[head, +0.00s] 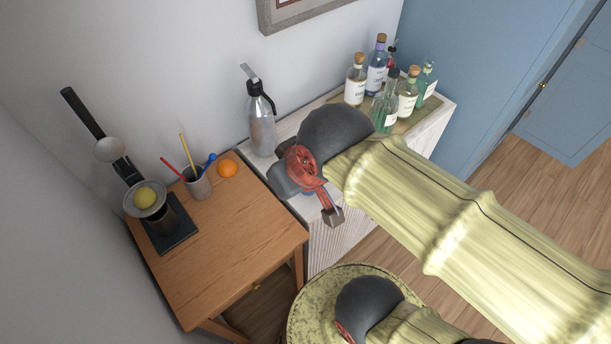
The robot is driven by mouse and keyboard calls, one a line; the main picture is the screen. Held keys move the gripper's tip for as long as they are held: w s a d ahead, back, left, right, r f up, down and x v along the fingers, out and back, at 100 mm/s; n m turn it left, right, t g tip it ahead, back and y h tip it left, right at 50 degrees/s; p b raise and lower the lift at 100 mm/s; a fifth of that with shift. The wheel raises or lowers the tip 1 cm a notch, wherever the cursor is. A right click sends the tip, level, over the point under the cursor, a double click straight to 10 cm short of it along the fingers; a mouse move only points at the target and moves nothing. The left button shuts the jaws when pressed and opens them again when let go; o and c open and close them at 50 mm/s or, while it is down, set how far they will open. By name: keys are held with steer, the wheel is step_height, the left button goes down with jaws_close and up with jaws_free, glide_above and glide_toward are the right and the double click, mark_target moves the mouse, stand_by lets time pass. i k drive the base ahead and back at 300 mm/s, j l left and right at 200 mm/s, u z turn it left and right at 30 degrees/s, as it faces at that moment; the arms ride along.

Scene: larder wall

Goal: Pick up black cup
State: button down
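A dark cylindrical cup (163,219) stands on the black base of a juice press at the left of the wooden table. Its upper part is hidden by the press bowl above it, so I cannot see its rim. My gripper (308,182) is red and grey with two dark finger pads spread wide apart. It is open, and I see nothing between the pads. It hangs near the right edge of the table, in front of the white cabinet, well to the right of the dark cup.
The press (122,165) has a raised black handle and a lemon (145,198) in its bowl. A grey pencil cup (198,186) and an orange (227,168) sit behind. A silver siphon (261,128) and several bottles (376,68) stand on the cabinet. The table's front (225,262) is clear.

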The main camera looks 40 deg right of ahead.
mark_target(165, 221)
steer(key=l+u, duration=0.3)
steer(key=u, duration=0.15)
steer(key=l+u, duration=0.45)
steer(key=k+l+u, duration=0.1)
steer(key=u, duration=0.3)
steer(key=l, duration=0.1)
